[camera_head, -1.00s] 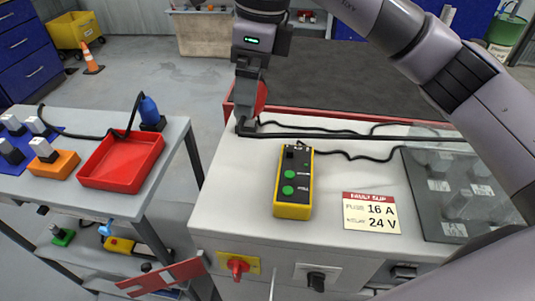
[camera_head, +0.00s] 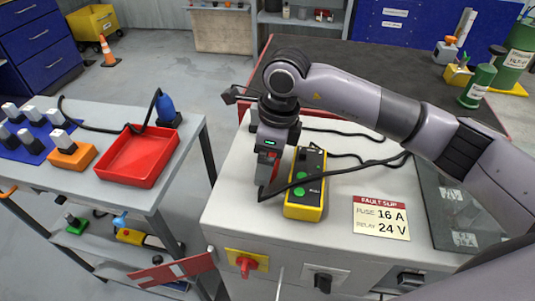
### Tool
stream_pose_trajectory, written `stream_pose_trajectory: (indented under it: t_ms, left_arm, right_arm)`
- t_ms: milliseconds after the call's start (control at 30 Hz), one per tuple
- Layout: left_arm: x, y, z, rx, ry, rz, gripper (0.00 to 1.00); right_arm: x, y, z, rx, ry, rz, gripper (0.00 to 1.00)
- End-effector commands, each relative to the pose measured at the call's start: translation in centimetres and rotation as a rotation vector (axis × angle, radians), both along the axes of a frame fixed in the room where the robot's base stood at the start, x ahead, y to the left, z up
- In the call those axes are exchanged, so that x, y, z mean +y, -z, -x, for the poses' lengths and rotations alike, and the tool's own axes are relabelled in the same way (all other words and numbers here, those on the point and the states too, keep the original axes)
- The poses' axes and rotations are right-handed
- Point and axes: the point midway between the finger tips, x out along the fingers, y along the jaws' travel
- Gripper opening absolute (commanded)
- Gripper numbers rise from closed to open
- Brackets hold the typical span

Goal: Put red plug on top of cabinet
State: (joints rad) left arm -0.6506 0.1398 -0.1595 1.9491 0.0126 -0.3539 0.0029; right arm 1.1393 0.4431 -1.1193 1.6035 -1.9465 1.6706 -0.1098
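My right gripper (camera_head: 268,180) comes in from the right and points down over the left part of the cabinet's pale top (camera_head: 235,190). It appears shut on the red plug (camera_head: 264,172), which is mostly hidden by the fingers. A black cable runs from the plug's lower end to the right, across the yellow control box. The plug is at or just above the cabinet top, left of that box; I cannot tell whether it touches. My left gripper is not in view.
The yellow control box (camera_head: 306,205) with green buttons stands close right of the gripper. The fault slip (camera_head: 381,217) and a dark translucent panel (camera_head: 450,205) lie further right. A side table with a red tray (camera_head: 138,157) stands left, across a gap. The cabinet top's front left is clear.

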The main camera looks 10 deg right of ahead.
Motion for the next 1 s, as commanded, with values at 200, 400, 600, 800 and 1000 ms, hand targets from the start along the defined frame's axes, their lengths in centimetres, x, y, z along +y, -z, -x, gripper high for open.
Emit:
stream_pose_trajectory:
  t_ms: [200, 400, 600, 800, 1000]
  left_arm:
    - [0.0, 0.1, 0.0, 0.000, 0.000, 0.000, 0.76]
    - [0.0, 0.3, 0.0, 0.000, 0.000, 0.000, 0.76]
    - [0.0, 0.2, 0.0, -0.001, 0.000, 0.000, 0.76]
    - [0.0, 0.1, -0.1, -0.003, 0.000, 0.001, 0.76]
    - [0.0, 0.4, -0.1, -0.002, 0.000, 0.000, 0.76]
  right_arm:
    - [0.0, 0.0, 0.0, -0.002, 0.000, -0.001, 0.53]
    - [0.0, 0.2, 0.0, 0.000, 0.000, -0.001, 1.00]
    - [0.0, 0.1, 0.0, 0.000, 0.000, -0.001, 1.00]
    - [-0.2, -2.0, 0.0, -0.007, 0.001, -0.002, 1.00]
    - [-0.8, -6.4, 0.3, -0.006, 0.000, -0.001, 1.00]
